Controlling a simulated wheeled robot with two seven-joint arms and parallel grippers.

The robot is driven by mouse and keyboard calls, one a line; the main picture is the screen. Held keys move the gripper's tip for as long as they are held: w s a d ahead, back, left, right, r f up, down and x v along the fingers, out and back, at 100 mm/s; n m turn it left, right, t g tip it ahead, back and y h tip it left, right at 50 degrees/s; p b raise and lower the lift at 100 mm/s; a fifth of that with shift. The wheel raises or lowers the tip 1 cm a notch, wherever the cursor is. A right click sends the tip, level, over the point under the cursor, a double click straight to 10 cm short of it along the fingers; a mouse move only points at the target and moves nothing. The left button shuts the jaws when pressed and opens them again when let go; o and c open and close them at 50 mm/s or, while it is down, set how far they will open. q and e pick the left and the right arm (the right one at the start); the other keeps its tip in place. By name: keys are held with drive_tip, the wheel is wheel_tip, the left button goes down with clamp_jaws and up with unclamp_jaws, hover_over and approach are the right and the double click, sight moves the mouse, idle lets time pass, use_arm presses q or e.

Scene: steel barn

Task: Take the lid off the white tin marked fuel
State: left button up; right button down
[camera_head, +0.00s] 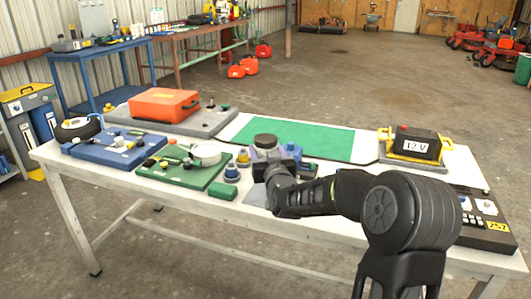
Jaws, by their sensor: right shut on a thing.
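A dark round lid (265,140) shows near the middle of the table, just behind my right gripper (270,158). My right arm comes in from the right, and its gripper is shut on this lid, though the fingers are hard to make out. A pale body (257,153), perhaps the white tin, shows in part below the lid. My gripper hides most of it, and I cannot read any marking. I cannot tell whether the lid is touching the tin or apart from it. My left gripper is not in view.
The white table (125,172) holds a green board (190,173) with a white round pan (207,154), a blue board (110,150), an orange case (164,104), and a 12 V battery (416,143). The green mat (325,138) behind the lid is mostly bare.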

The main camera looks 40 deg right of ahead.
drive_tip(key=shift+r, duration=0.1)
drive_tip(key=c, duration=0.9)
unclamp_jaws()
clamp_jaws()
drive_tip(key=shift+s+r, duration=0.1)
drive_tip(key=shift+r, duration=0.4)
drive_tip(key=s+a+f+n+y+p, duration=0.1)
drive_tip(key=a+f+y+p, duration=0.1)
drive_tip(key=a, duration=0.7)
drive_tip(key=s+a+f+n+t+y+p, duration=0.1)
drive_tip(key=a+f, duration=0.4)
drive_tip(key=a, duration=0.5)
drive_tip(key=s+a+f+n+y+p, duration=0.1)
drive_tip(key=a+f+n+y+p, duration=0.1)
drive_tip(key=a, duration=0.7)
drive_tip(key=shift+s+a+f+n+t+y+p, duration=0.35)
drive_tip(key=shift+f+y+p, duration=0.3)
drive_tip(key=shift+y+p, duration=0.55)
drive_tip(key=shift+a, duration=0.1)
